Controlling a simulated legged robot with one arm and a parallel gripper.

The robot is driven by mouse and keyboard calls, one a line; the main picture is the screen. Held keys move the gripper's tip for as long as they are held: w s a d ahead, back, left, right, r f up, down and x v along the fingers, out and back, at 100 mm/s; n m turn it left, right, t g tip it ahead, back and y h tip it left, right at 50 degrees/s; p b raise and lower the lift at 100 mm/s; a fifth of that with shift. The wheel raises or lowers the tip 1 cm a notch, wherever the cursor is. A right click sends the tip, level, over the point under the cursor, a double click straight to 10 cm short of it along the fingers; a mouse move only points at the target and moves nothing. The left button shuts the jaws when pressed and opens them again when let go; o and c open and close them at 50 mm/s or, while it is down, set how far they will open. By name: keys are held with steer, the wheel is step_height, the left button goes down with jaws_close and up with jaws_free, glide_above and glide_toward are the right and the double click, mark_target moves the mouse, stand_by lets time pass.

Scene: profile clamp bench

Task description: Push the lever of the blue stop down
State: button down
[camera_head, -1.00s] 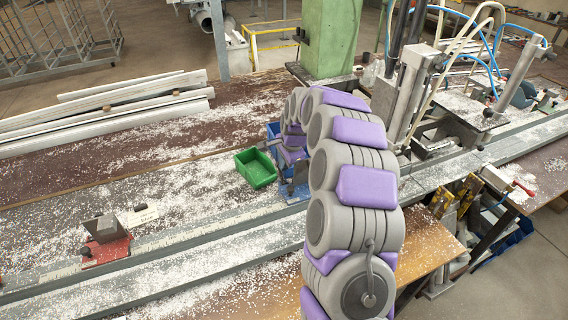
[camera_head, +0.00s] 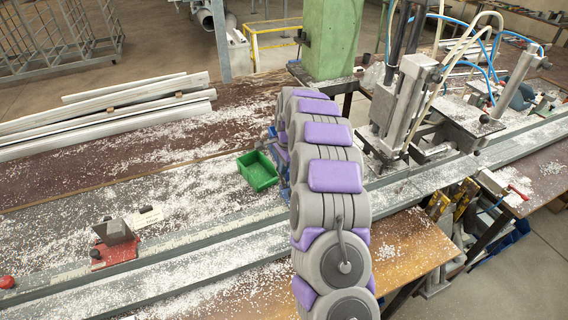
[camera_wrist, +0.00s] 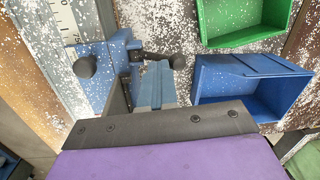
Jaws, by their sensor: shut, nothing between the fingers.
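The blue stop (camera_wrist: 98,78) sits on the rail at the left in the wrist view. It has a round black knob (camera_wrist: 85,67) on its left side. A dark rod with a second black knob (camera_wrist: 178,62) reaches to the right from it and looks like its lever. My gripper (camera_wrist: 158,66) is shut and empty, its grey-blue fingers just below this rod in the picture. I cannot tell if they touch it. In the head view my arm hides the gripper and most of the stop.
A green bin (camera_head: 258,170) stands beyond the rail, next to a blue bin (camera_wrist: 245,90). A red stop (camera_head: 113,243) sits on the rail at left. A clamp machine (camera_head: 405,105) stands right of my arm and a green post (camera_head: 330,40) behind. White chips cover the bench.

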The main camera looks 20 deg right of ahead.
steer(key=shift+w+f+g+p, duration=0.3)
steer(key=shift+w+g+p, duration=0.5)
steer(key=shift+g+p, duration=0.6)
steer(key=shift+w+p, duration=0.1)
steer(key=shift+p, duration=0.4)
steer(key=shift+w+f+p, duration=0.1)
steer(key=shift+w+p, duration=0.1)
steer(key=shift+p, duration=0.15)
steer(key=shift+w+f+p, duration=1.05)
steer(key=shift+f+p, duration=0.2)
steer(key=shift+f, duration=0.2)
step_height(320, 180, up, 18)
steer(key=w+d+p, duration=0.1)
steer(key=w+p, duration=0.1)
steer(key=p, duration=0.6)
steer(key=shift+d+f+p, duration=0.2)
steer(key=shift+f+p, duration=0.05)
steer(key=shift+p, duration=0.15)
